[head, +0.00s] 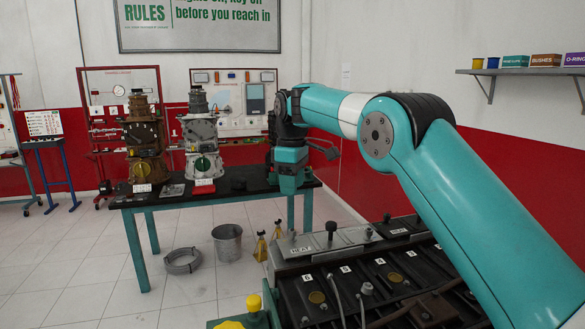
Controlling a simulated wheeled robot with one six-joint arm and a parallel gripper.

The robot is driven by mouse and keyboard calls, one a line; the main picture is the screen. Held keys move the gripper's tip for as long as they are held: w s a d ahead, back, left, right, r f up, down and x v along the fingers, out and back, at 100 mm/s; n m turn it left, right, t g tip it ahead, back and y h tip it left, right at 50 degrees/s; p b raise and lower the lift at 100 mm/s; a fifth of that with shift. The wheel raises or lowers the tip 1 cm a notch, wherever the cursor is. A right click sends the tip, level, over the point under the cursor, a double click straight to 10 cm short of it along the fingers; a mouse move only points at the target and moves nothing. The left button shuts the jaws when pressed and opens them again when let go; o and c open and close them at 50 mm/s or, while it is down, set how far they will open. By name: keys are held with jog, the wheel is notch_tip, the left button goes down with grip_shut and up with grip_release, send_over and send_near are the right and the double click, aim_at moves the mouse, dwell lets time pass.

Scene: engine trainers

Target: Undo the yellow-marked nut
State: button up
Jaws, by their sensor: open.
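My arm reaches from the lower right to above the bench. My gripper (288,130) is at its far end, small and dark, and is open. It overlaps a teal unit in the picture, so its fingers are hard to make out. No nut with a yellow mark can be picked out at this size. An engine block (350,262) with numbered dark covers lies in the foreground, nearer than my gripper. My arm hides its right part. A yellow cap (254,303) stands at its lower left.
A black-topped bench (232,193) carries a brown engine unit (143,140) and a grey one (201,140). A bucket (228,243), a hose coil (183,261) and yellow stands (261,247) are on the floor. A shelf (520,71) is at right.

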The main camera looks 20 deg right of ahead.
notch_tip(320, 180, up, 5)
jog(key=shift+r+p, duration=0.15)
jog(key=shift+p, duration=0.35)
jog(key=s+a+f+m+y+b, duration=0.1)
jog(key=s+f, duration=0.3)
jog(key=s, duration=1)
jog(key=s+a+f+m+y+b, duration=0.1)
jog(key=s+f, duration=0.3)
jog(key=s, duration=1)
jog(key=s+a+f+m+y+b, duration=0.1)
jog(key=s+a+f+y+b, duration=0.1)
jog(key=s, duration=1.1)
jog(key=shift+s+a+f+m+b, duration=0.45)
jog(key=shift+f+b, duration=0.25)
jog(key=shift+f, duration=0.25)
